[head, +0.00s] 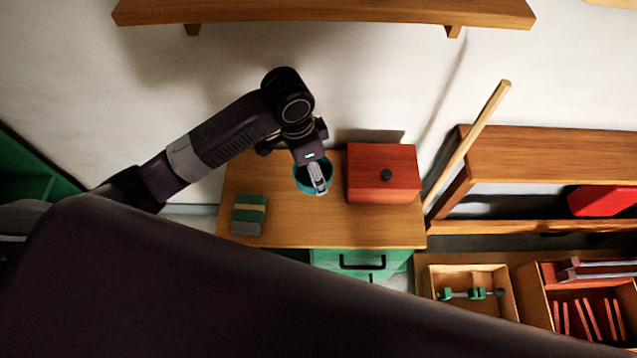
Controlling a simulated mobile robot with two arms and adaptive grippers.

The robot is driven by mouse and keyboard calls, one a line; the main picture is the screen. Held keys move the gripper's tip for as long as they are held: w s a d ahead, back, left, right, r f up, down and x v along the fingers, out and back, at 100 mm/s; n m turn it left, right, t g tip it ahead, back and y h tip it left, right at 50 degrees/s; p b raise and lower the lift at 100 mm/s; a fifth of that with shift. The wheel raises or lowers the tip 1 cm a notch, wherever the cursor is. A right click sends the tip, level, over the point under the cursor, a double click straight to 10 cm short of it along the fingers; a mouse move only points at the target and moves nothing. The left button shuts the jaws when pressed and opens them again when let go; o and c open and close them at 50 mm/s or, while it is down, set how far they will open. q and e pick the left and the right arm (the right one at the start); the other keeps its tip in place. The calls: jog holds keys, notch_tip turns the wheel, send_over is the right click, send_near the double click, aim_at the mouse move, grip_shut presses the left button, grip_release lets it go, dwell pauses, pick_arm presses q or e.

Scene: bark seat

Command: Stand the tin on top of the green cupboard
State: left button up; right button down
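A teal round tin (300,181) with an open top is at the wooden top (300,230) of a cabinet with a green drawer front (335,258). My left gripper (318,186) points down at the tin, and its fingers overlap the tin's rim. The fingers are seen nearly edge-on, so I cannot tell whether they are closed on it. I also cannot tell whether the tin touches the wood. Another green piece of furniture (35,180), with open compartments, stands at the far left. My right gripper is out of view.
A red box (383,180) with a dark knob stands right of the tin. A green and grey block (249,214) lies to the left. A wooden pole (470,150) leans at the right. A shelf (320,12) hangs above. Crates (425,272) stand at lower right.

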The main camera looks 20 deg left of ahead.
pick_arm(q)
send_over(316, 211)
jog(key=f, duration=1.5)
jog(key=shift+s+a, duration=0.25)
jog(key=shift+a, duration=0.05)
jog(key=shift+f, duration=2.15)
jog(key=shift+f+b, duration=0.15)
jog(key=shift+b, duration=0.15)
jog(key=o, duration=1.2)
jog(key=shift+r, duration=0.3)
notch_tip(316, 211, up, 12)
jog(key=s+a, duration=0.1)
jog(key=shift+a+f+p, duration=0.2)
jog(key=shift+p, duration=0.2)
jog(key=shift+s, duration=0.1)
